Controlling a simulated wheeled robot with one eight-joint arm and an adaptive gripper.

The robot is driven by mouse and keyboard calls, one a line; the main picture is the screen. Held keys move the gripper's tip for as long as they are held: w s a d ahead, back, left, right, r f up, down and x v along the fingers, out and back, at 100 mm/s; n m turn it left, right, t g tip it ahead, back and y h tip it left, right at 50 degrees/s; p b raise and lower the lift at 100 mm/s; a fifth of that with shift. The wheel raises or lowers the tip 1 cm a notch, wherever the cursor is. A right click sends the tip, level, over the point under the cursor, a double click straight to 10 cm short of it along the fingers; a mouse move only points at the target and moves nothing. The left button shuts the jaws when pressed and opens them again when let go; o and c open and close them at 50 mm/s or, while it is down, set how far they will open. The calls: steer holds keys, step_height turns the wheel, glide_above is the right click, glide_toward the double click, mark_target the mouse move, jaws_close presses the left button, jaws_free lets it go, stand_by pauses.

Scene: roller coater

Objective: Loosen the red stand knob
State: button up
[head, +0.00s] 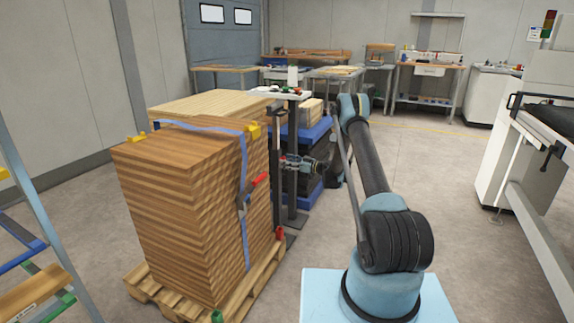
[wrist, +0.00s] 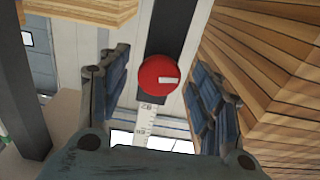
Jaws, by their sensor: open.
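The red stand knob (wrist: 159,80) is round, with a short white bar mark on its face. It sits on a dark upright post (wrist: 169,30), above a white scale strip with numbers (wrist: 150,121). My gripper (wrist: 158,70) is open, with one finger left of the knob and one right of it in the wrist view. The knob shows in the gap, and I see no finger touching it. How far the fingertips are from it in depth is unclear. In the head view my gripper (head: 289,162) is beside the dark stand post; I cannot make out the knob there.
A strapped wood stack (head: 190,200) on a pallet (head: 172,300) stands left of my arm; its boards (wrist: 270,75) are close to the right finger in the wrist view. Another post (wrist: 25,90) stands at left. Open floor (head: 460,240) lies to the right.

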steer(key=shift+w+a, duration=0.1)
steer(key=shift+a, duration=0.15)
steer(key=c, duration=1.1)
steer(key=shift+o, duration=0.2)
steer(key=shift+m, duration=0.7)
